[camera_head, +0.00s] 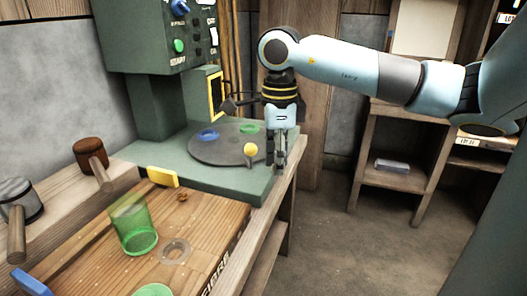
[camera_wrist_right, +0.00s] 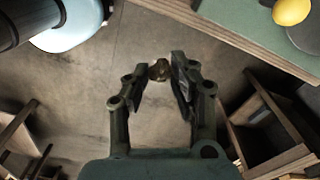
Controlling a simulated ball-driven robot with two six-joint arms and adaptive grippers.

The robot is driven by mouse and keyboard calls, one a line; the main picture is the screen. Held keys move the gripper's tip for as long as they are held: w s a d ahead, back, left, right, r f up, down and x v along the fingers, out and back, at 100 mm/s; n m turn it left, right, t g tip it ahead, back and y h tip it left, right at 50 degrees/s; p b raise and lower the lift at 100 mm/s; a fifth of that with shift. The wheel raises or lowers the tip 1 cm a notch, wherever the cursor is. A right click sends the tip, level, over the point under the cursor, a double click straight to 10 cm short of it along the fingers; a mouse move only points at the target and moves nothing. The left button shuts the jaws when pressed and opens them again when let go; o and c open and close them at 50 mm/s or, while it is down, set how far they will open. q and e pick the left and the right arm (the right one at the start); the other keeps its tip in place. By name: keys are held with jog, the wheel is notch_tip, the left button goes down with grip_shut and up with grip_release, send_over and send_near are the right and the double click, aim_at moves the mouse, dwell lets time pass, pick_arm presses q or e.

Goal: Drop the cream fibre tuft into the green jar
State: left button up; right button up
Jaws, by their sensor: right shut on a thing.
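The green jar (camera_head: 136,229) is a clear green open vessel on the wooden board at lower left in the head view. My right gripper (camera_head: 280,164) points down beyond the right edge of the green machine base, well to the right of the jar and farther back. In the right wrist view, my right gripper (camera_wrist_right: 165,72) is shut on a small tan-brown clump, the fibre tuft (camera_wrist_right: 159,70), held between the fingertips above the floor. The tuft cannot be made out in the head view. My left gripper is not in view.
A green machine (camera_head: 155,45) with a round grey plate (camera_head: 215,150) stands at the back; a yellow ball (camera_head: 250,149) is at the plate's edge. A wooden board (camera_head: 95,262) holds a clear ring (camera_head: 174,250). Mallets lie left. Open floor is at right, before wooden shelves (camera_head: 390,185).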

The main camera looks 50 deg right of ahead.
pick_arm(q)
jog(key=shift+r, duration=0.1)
pick_arm(e)
jog(key=shift+s+d+r, duration=0.15)
jog(key=shift+s+r, duration=0.1)
jog(key=shift+d, duration=0.1)
